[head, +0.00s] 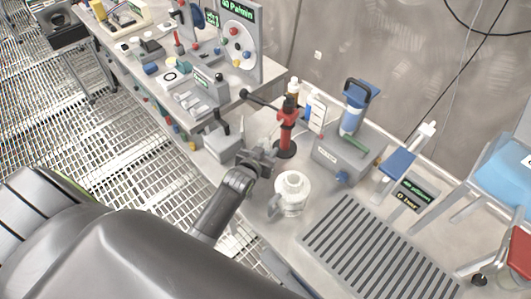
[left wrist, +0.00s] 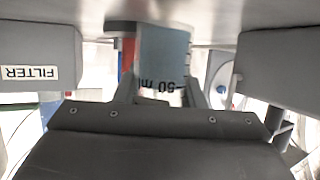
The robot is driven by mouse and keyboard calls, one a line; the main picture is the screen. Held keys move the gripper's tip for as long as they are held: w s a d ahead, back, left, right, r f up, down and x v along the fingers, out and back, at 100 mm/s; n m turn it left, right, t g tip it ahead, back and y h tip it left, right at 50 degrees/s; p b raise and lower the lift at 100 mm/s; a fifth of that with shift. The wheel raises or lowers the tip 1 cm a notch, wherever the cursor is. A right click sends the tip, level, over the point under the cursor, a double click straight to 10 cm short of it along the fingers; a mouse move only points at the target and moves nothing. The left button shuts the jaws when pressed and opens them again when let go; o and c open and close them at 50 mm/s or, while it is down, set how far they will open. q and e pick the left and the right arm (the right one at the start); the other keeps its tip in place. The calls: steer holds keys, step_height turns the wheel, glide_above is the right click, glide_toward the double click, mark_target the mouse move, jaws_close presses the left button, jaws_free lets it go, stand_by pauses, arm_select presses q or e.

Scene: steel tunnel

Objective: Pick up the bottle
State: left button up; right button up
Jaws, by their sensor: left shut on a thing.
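My left gripper (head: 262,160) is over the near edge of the bench, just left of a red stand. In the left wrist view its fingers (left wrist: 160,92) are shut on a pale blue-grey bottle (left wrist: 163,55) with an inverted "50 ml" mark. The bottle's ends are hidden there, and in the head view I cannot make it out clearly at the gripper. A white, rounded container (head: 291,190) stands right of the gripper. My right gripper is not in view.
The red stand (head: 287,135) with its side arm is close by. A grey box (head: 343,148) and white bottle (head: 316,113) stand behind. A slotted tray (head: 370,250) lies to the right. In the left wrist view a FILTER box (left wrist: 38,55) flanks the gripper.

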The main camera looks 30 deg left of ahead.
arm_select(q)
step_height(320, 180, up, 2)
steer(key=shift+r, duration=0.15)
steer(key=s+b, duration=0.1)
steer(key=s, duration=0.4)
steer(key=s+b, duration=0.1)
steer(key=s, duration=0.5)
steer(key=s+d+b, duration=0.1)
steer(key=s, duration=0.5)
steer(key=shift+b, duration=0.3)
steer(key=shift+s, duration=0.5)
steer(key=shift+w+r, duration=0.1)
steer(key=shift+r, duration=0.05)
